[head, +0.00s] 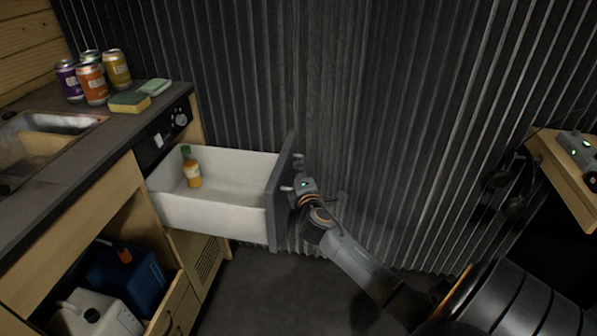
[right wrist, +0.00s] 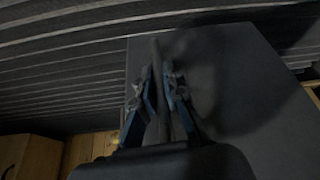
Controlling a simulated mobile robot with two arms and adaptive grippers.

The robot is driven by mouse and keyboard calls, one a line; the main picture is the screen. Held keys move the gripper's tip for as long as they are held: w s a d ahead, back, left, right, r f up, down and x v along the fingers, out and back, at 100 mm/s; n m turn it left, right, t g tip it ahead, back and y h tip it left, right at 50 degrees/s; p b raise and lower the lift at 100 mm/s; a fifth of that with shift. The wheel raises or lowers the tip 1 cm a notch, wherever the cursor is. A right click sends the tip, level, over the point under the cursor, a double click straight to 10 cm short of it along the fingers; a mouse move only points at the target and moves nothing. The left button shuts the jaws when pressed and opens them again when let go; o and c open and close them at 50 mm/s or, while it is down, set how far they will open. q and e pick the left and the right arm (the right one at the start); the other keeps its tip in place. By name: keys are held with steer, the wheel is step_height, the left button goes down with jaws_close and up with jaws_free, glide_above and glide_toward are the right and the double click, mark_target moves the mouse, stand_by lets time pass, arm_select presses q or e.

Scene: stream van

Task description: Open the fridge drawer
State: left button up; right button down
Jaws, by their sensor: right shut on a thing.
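The fridge drawer (head: 215,215) is pulled well out of the counter unit, and its white inside shows. An orange bottle with a green cap (head: 193,170) stands in it at the left. The dark drawer front (head: 279,195) faces right. My right gripper (head: 293,188) is at the outer side of this front, shut on its handle. In the right wrist view the fingers close around the bar-like handle (right wrist: 156,52) in front of the dark drawer front (right wrist: 235,75). My left gripper is not in view.
Several cans (head: 91,82) and two sponges (head: 130,102) stand on the counter (head: 75,150) by a sink (head: 40,135). An open cupboard below holds a white jug (head: 98,315) and a blue container (head: 130,280). A shelf (head: 565,165) is at the right. The floor (head: 270,290) before the drawer is clear.

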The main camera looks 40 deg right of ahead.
steer(key=c, duration=1.4)
jaws_free()
steer(key=shift+s, duration=0.1)
steer(key=f+v, duration=0.1)
steer(key=v, duration=1.1)
steer(key=shift+r, duration=0.45)
